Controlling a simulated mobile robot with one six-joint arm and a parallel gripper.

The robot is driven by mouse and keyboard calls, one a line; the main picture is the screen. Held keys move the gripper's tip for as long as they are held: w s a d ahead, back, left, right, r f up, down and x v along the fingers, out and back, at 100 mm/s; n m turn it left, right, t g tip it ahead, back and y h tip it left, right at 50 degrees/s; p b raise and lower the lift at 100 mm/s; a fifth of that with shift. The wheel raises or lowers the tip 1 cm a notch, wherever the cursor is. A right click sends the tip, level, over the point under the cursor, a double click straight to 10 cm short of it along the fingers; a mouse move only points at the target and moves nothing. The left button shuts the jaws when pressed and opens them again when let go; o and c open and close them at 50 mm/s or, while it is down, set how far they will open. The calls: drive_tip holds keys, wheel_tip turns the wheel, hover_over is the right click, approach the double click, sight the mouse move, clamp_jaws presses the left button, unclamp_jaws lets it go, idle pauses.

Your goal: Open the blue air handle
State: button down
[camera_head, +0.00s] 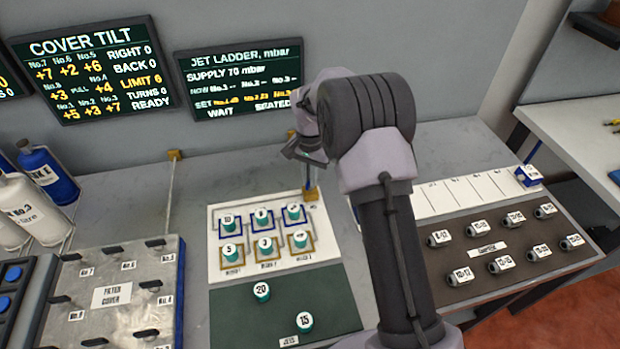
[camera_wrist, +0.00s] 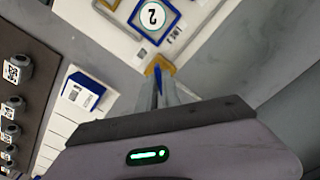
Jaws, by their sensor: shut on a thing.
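The blue air handle (camera_head: 308,177) is a thin blue lever by a brass fitting (camera_head: 311,195) at the right edge of the white jet board. My gripper (camera_head: 303,154) is over it, with the arm reaching in from the lower right. In the wrist view the fingers (camera_wrist: 165,92) are closed around the narrow blue handle (camera_wrist: 157,85), just below the brass fitting (camera_wrist: 160,65). The fingers hide much of the handle, so its exact angle is hard to tell.
The white board (camera_head: 223,214) with numbered green jets stands left of the handle. A dark damper mat (camera_head: 500,232) with several labelled knobs is to the right. A filter cover (camera_head: 110,295) and bottles are at left.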

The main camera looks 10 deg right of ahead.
drive_tip(key=m+b, duration=0.1)
drive_tip(key=m, duration=0.4)
drive_tip(key=shift+m+b, duration=0.6)
drive_tip(key=shift+m, duration=1.9)
drive_tip(key=c, duration=1.5)
unclamp_jaws()
drive_tip(key=shift+c, duration=0.2)
wheel_tip(320, 180, up, 18)
drive_tip(key=p, duration=0.5)
drive_tip(key=shift+f, duration=0.25)
